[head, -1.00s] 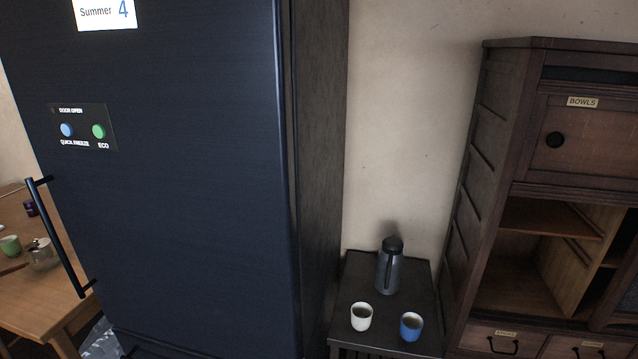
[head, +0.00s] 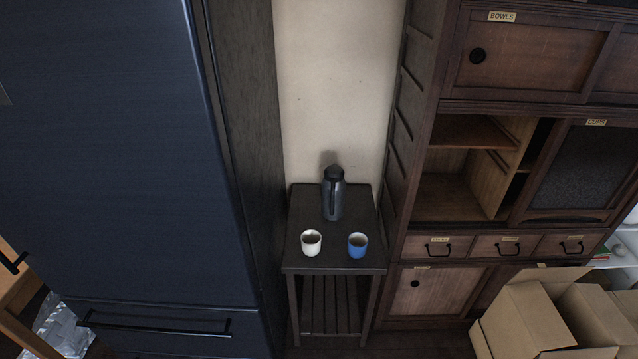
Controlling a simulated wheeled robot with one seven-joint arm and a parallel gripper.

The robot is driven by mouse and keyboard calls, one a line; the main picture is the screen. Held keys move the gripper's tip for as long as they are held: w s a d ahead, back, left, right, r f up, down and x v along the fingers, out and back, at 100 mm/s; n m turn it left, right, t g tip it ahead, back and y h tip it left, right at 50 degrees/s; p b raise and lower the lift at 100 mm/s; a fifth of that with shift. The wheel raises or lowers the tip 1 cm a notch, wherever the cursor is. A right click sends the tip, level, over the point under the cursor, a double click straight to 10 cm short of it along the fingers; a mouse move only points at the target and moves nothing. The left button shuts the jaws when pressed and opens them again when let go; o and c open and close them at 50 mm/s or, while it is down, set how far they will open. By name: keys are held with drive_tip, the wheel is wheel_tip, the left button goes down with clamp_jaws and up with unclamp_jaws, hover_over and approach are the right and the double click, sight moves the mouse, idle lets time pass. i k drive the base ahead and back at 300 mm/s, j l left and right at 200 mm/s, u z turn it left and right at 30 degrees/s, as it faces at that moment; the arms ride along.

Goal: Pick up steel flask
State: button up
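The steel flask (head: 333,196) is a dark grey, upright jug with a black lid and a handle facing me. It stands at the back of a small dark side table (head: 331,265), near the wall. A white cup (head: 311,243) and a blue cup (head: 358,245) stand in front of it, one on each side. My gripper does not show in the head view.
A dark blue fridge (head: 110,150) stands close on the table's left. A wooden cabinet (head: 420,200) with shelves and drawers stands close on its right. Open cardboard boxes (head: 530,315) sit on the floor at lower right. The table's front is clear.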

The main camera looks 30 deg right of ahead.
sight(333, 182)
drive_tip(key=i+l+z, duration=0.15)
drive_tip(key=i+z, duration=0.35)
drive_tip(key=i, duration=0.2)
drive_tip(key=i+j+z, duration=0.15)
drive_tip(key=i+z, duration=0.35)
drive_tip(key=i, duration=0.2)
